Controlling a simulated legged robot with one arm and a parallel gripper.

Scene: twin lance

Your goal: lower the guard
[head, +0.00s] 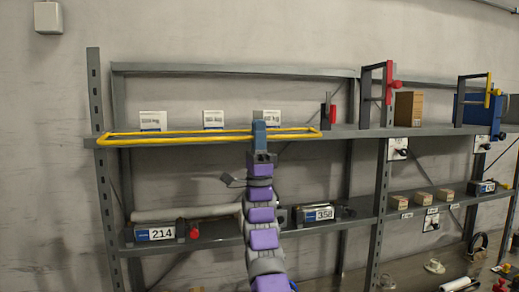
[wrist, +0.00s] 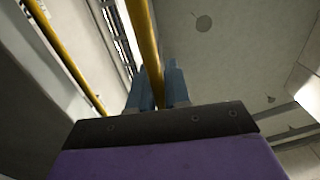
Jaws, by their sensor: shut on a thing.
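The guard is a long yellow bar frame (head: 190,139) lying about level along the front of the upper shelf in the head view. My gripper (head: 259,136) is at its front bar, right of the frame's middle. In the wrist view the yellow front bar (wrist: 143,40) runs between the two blue fingers of my gripper (wrist: 160,88), which are shut on it. The guard's rear bar (wrist: 62,52) shows at the left there. The part of the bar behind my fingers is hidden in the head view.
White label cards (head: 153,121) stand on the upper shelf (head: 350,133) behind the guard. The lower shelf holds devices marked 214 (head: 155,234) and 358 (head: 318,214). A red-and-grey frame (head: 377,82) and a cardboard box (head: 408,108) stand to the right. Loose items lie on the floor at lower right.

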